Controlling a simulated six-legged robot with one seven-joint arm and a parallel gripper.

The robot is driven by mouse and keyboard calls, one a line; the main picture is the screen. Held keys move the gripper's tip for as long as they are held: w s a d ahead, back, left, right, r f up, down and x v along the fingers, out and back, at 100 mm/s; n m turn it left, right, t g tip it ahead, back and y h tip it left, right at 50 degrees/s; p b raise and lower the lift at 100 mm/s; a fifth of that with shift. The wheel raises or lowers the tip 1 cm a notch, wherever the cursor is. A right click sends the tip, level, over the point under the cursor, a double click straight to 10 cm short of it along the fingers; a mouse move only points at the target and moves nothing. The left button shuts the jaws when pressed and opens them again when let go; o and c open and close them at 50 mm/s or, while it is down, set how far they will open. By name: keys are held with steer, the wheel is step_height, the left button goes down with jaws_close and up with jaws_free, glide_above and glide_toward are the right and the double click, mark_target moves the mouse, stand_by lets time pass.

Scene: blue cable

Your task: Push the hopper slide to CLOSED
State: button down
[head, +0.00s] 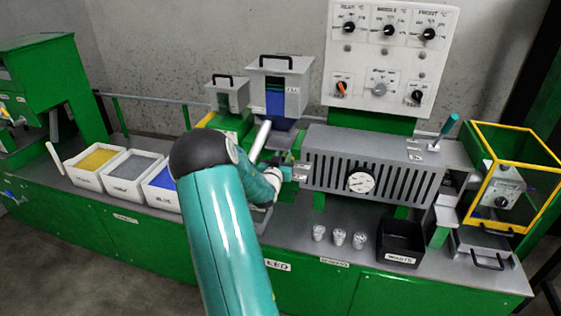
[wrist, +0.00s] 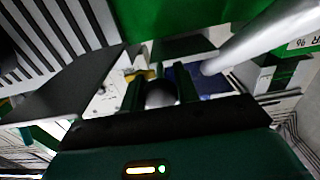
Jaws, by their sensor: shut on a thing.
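The hopper (head: 280,85) is a grey metal box with a black top handle and a window showing blue material. It stands behind the left end of the grey slotted barrel. My gripper (head: 287,172) is just below and in front of it, beside the barrel's end. In the wrist view my gripper (wrist: 160,92) has its two dark fingers closed around a dark round knob (wrist: 160,95). The knob appears to belong to the slide under the hopper, but its plate is mostly hidden by my arm and fingers. The slide's position marking cannot be read.
A pale tube (head: 260,142) slants close by. Open bins (head: 98,165) stand left. Small clear cups (head: 338,237) and a black waste bin (head: 401,244) stand in front. A control panel (head: 390,55) is behind.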

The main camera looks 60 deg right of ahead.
steer(key=shift+d+r, duration=0.1)
steer(key=c, duration=1.1)
jaws_free()
steer(key=shift+d, duration=0.1)
steer(key=shift+o, duration=0.2)
steer(key=s+a, duration=0.2)
steer(key=a, duration=1.1)
steer(key=shift+a, duration=0.4)
